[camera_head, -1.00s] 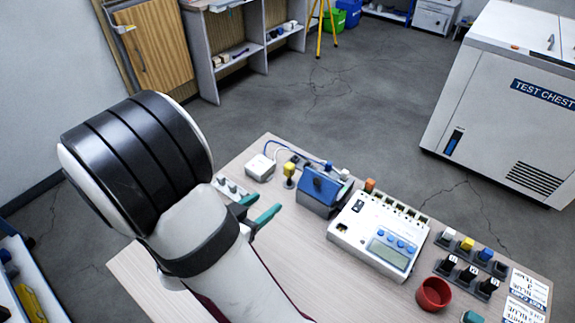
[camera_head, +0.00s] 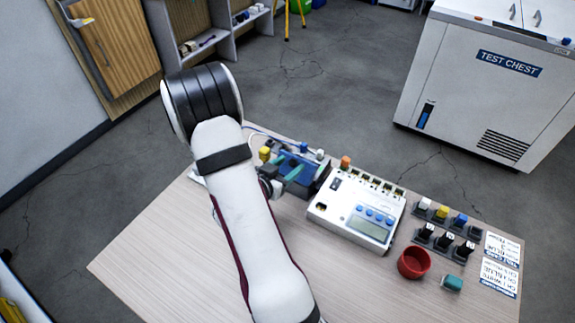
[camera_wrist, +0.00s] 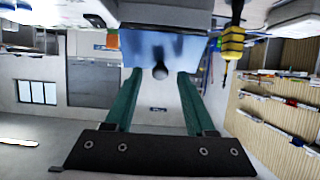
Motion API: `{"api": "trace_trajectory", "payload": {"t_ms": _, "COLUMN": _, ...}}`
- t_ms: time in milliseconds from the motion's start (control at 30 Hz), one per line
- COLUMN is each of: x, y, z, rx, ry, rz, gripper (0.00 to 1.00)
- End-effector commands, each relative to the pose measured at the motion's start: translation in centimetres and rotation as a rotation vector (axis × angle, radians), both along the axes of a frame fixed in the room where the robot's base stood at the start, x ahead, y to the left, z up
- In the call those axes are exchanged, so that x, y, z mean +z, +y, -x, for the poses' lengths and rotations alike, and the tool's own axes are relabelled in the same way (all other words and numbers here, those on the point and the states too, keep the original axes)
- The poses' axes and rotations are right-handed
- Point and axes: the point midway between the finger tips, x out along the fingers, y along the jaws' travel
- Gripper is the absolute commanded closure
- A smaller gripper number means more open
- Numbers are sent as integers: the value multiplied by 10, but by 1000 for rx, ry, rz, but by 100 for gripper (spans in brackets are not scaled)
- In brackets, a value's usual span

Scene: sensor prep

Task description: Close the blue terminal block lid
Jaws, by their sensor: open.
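The terminal block (camera_head: 311,186) is a dark grey box with a blue lid (camera_head: 308,167), near the back of the table left of the white meter. My gripper (camera_head: 284,166) is at the block's left side, its teal fingers over part of the lid, which hides the lid's exact angle. In the wrist view the blue lid (camera_wrist: 178,48) lies just ahead of the open fingertips (camera_wrist: 156,72). A dark round knob (camera_wrist: 160,72) shows between the fingertips at the lid's edge. Whether a finger touches the lid cannot be told.
A white meter (camera_head: 358,208) stands close right of the block. A yellow-topped part (camera_head: 265,153) is just left, also in the wrist view (camera_wrist: 232,45). A red cup (camera_head: 413,263), teal piece (camera_head: 452,283) and small connector holders (camera_head: 445,245) are at right. The front-left table (camera_head: 160,250) is clear.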

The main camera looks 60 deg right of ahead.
Motion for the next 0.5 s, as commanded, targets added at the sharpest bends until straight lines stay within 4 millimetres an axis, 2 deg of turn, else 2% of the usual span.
{"api": "trace_trajectory", "payload": {"t_ms": 133, "x": 0, "y": 0, "z": 0, "rx": 0, "ry": 0, "rz": 0, "gripper": 45}}
{"api": "trace_trajectory", "payload": {"t_ms": 433, "x": 0, "y": 0, "z": 0, "rx": 0, "ry": 0, "rz": 0, "gripper": 99}}
{"api": "trace_trajectory", "payload": {"t_ms": 500, "x": 0, "y": 0, "z": 0, "rx": 0, "ry": 0, "rz": 0, "gripper": 100}}
